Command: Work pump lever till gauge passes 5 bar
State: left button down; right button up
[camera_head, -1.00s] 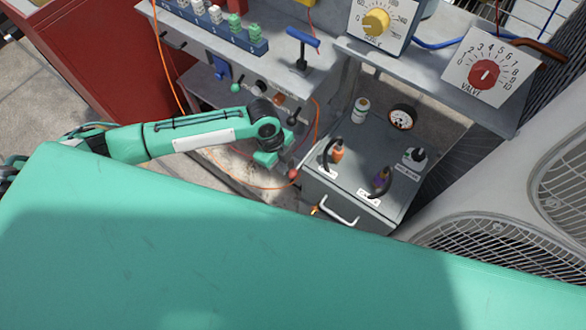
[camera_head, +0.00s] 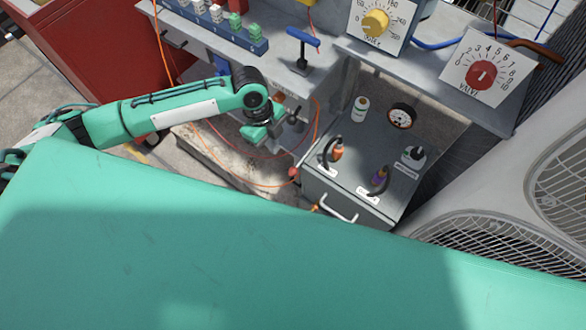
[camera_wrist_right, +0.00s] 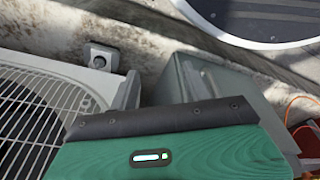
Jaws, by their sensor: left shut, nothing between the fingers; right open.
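A blue T-handle (camera_head: 303,37) stands on a dark post on the upper shelf. A dark-knobbed lever (camera_head: 294,117) stands just right of my left gripper (camera_head: 270,122). I cannot tell which one is the pump lever. My left gripper is shut and empty, and contact with the lever is unclear. In the right wrist view, my right gripper (camera_wrist_right: 180,140) shows its green housing; its fingers are hidden.
A yellow-knob dial (camera_head: 375,23) and a red-knob valve dial (camera_head: 481,75) stand above the bench. Orange cables hang near my left arm. Fan grilles (camera_head: 490,240) flank the right side.

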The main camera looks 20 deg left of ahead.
pick_arm(q)
jog(key=v, duration=0.5)
jog(key=shift+r, duration=0.15)
pick_arm(e)
jog(key=shift+s+d+f, duration=0.1)
jog(key=shift+s+f, duration=0.1)
jog(key=shift+f, duration=0.2)
